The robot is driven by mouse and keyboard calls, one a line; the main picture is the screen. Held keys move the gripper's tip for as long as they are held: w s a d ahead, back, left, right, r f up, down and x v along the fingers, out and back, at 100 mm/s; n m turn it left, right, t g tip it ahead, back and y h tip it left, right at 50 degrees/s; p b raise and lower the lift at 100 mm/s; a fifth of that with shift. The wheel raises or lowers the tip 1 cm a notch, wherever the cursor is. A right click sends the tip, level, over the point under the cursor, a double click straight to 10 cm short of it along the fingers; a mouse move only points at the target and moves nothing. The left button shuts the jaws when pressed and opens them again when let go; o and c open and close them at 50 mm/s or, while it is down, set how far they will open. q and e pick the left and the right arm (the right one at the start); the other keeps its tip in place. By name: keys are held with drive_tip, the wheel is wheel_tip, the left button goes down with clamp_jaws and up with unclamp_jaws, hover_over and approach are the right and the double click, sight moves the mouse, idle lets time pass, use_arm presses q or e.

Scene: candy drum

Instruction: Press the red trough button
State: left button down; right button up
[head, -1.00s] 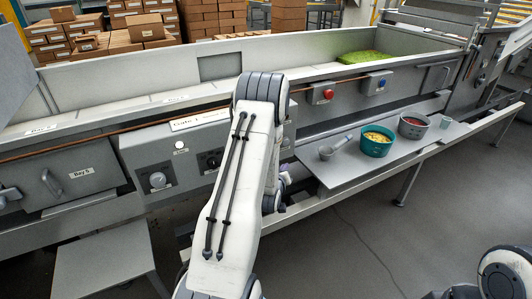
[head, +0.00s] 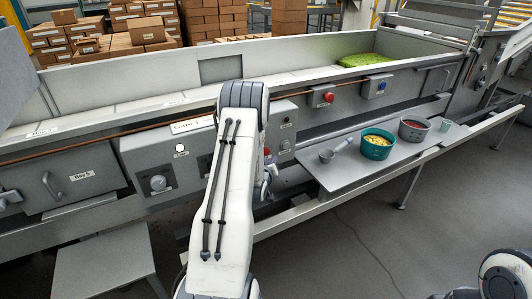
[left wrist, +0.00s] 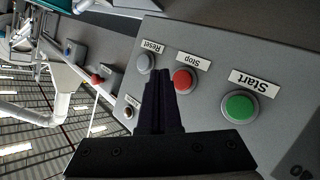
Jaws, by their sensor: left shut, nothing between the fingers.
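The red trough button (head: 327,97) sits on a small grey box on the trough's front wall, right of my left arm. It also shows in the left wrist view (left wrist: 97,79), farther off at the left. My left gripper (head: 268,174) is mostly hidden behind its own arm, in front of the control panel's right part. In the left wrist view its dark fingers (left wrist: 158,105) are shut and empty, over the panel with the red Stop button (left wrist: 184,80). They appear apart from the red trough button. My right gripper is not in view.
A blue button (head: 381,86) is right of the red one. The panel carries a green Start button (left wrist: 239,106) and a grey Reset button (left wrist: 145,63). A shelf (head: 335,175) below holds a scoop (head: 333,151), a teal bowl (head: 377,144) and a grey bowl (head: 413,128).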

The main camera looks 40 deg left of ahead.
use_arm(q)
drive_tip(key=shift+w+a, duration=0.3)
drive_tip(key=shift+a, duration=0.3)
drive_tip(key=shift+w+a, duration=0.25)
drive_tip(key=shift+a, duration=0.35)
drive_tip(key=shift+a+b, duration=0.1)
drive_tip(key=shift+b, duration=0.2)
idle(0.9)
drive_tip(key=shift+w+a, duration=0.1)
drive_tip(key=shift+a, duration=0.2)
drive_tip(key=shift+w+a, duration=0.2)
drive_tip(key=shift+a, duration=0.2)
idle(0.8)
drive_tip(key=shift+s+d, duration=0.35)
drive_tip(key=shift+d, duration=0.5)
drive_tip(key=d, duration=0.1)
drive_tip(key=s+d, duration=0.1)
drive_tip(key=d, duration=0.1)
drive_tip(key=s+d, duration=0.1)
drive_tip(key=shift+d, duration=0.25)
